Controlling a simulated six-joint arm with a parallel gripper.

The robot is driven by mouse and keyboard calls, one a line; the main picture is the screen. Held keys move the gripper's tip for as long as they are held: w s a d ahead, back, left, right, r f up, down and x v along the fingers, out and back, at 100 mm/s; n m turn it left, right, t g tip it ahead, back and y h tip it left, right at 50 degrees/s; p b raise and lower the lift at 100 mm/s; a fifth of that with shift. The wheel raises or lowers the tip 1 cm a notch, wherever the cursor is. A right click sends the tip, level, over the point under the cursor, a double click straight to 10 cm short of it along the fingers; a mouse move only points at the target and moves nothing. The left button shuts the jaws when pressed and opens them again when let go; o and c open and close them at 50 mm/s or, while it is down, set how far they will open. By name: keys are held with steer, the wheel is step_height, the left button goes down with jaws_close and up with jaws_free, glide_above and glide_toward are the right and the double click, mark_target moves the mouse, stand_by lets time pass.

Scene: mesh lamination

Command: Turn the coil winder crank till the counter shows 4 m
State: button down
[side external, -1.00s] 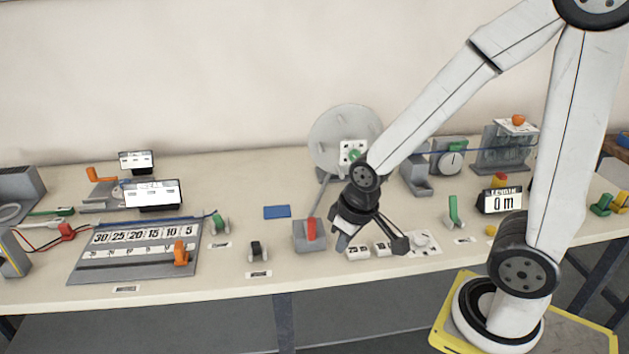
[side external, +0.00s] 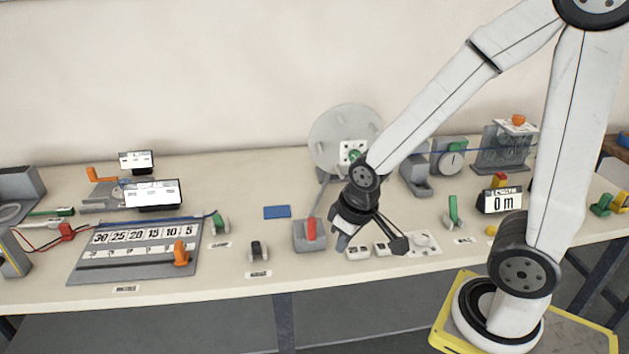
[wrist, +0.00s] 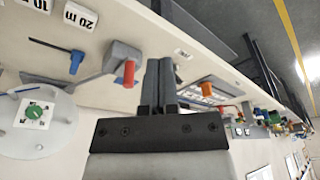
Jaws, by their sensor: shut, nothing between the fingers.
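The large grey disc of the winder (side external: 335,125) stands upright at the back middle, partly hidden by my arm. A green knob sits at its hub; in the wrist view the disc (wrist: 60,135) and green knob (wrist: 34,113) show at left. I cannot make out the crank handle for certain. The counter (side external: 502,202), labelled LENGTH, reads 0 m. My gripper (side external: 341,242) is shut and empty, low over the table in front of the disc. Its closed fingers (wrist: 159,82) also show in the wrist view.
A red handle (side external: 311,229) on a grey block stands just left of my gripper. Small white labelled blocks (side external: 358,253) lie just right of it. A numbered board (side external: 140,262) lies at left. A blue plate (side external: 277,212) lies flat behind the red handle.

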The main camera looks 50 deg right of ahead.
steer(key=c, duration=0.7)
jaws_free()
steer(key=shift+o, duration=1.3)
steer(key=shift+w+d, duration=0.1)
steer(key=shift+w, duration=0.15)
steer(key=n+g, duration=0.3)
steer(key=n, duration=1.3)
glide_above(311, 216)
steer(key=shift+r, duration=0.1)
steer(key=shift+f, duration=3.9)
